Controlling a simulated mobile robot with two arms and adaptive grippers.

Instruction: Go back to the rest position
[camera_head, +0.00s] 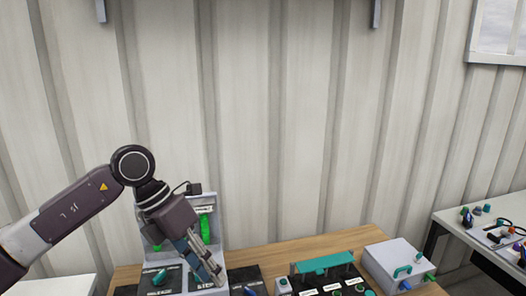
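My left arm comes in from the left, and its gripper (213,273) points down and right over the wooden workbench (275,255). The gripper is in front of a grey upright stand (217,218) with green parts (205,229) and a label, and hides part of it. Its two fingers look close together, but I cannot tell whether they are open or shut. I see nothing clearly held, and cannot tell whether the fingertips touch the stand. My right gripper is not in view.
On the bench are a black panel with a teal handle (322,264) and a pale box (392,258) with teal handles. A white table (455,218) with several small coloured parts stands at right. A corrugated wall (290,120) closes the back. The space above the bench's right side is free.

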